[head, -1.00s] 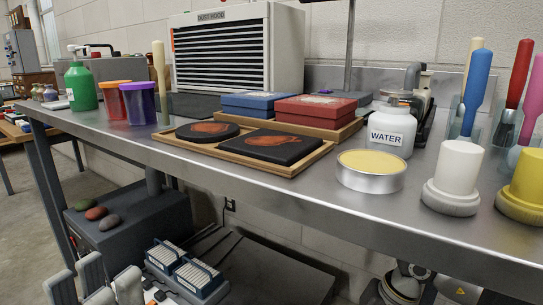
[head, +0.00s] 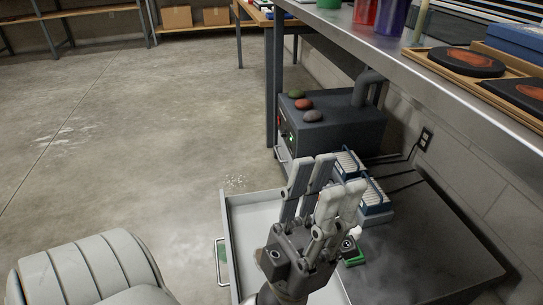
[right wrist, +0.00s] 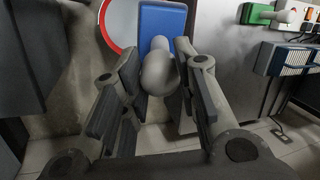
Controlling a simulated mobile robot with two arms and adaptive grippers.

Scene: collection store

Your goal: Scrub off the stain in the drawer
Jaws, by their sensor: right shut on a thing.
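The pulled-out drawer (head: 232,222) is low in the head view, with a pale inside and a front handle at its left. A brownish mark, possibly the stain, shows beside my left gripper, which hides much of the drawer. My left gripper (head: 325,178) is over the drawer, its fingers spread upward, open and empty. In the right wrist view, my right gripper (right wrist: 155,100) is shut on a grey round-ended thing (right wrist: 160,74). A blue block (right wrist: 162,22) shows just beyond it; I cannot tell whether they are joined. My right gripper is outside the head view.
A dark cabinet (head: 335,128) with several stones on top stands behind the drawer. Blue racks (head: 374,197) and a green item (head: 356,257) lie to the right of my left gripper. The steel bench (head: 440,88) overhangs at upper right.

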